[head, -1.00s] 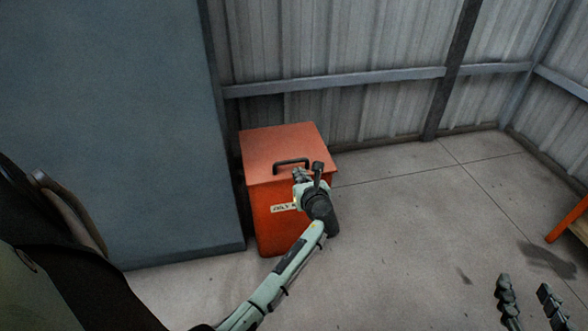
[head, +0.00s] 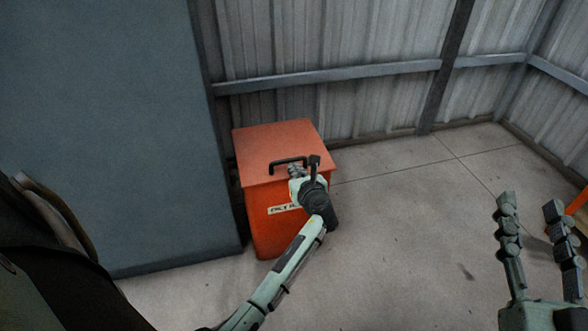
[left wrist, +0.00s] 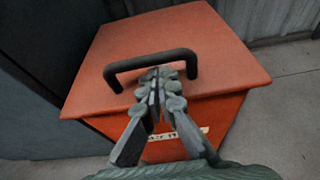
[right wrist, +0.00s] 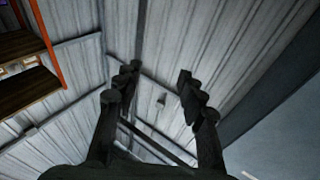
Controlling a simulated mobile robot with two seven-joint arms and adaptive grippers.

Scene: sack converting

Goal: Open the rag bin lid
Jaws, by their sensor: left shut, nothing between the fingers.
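The rag bin (head: 270,225) is an orange-red box with a light label on its front, standing on the floor by the wall. Its flat lid (head: 275,140) looks closed and carries a black bar handle (head: 288,162) near the front edge. In the left wrist view the handle (left wrist: 150,62) arches over the lid (left wrist: 215,50). My left gripper (left wrist: 160,75) is shut and empty, its fingertips at the handle's middle; I cannot tell if they touch it. In the head view my left gripper (head: 294,170) partly covers the bin's front. My right gripper (head: 530,205) is open and empty, away from the bin.
A large grey-blue panel (head: 110,130) stands close on the bin's left. A corrugated metal wall (head: 380,100) with a rail is behind it. Concrete floor (head: 410,220) is clear to the right. An orange-framed thing (head: 578,205) shows at the right edge.

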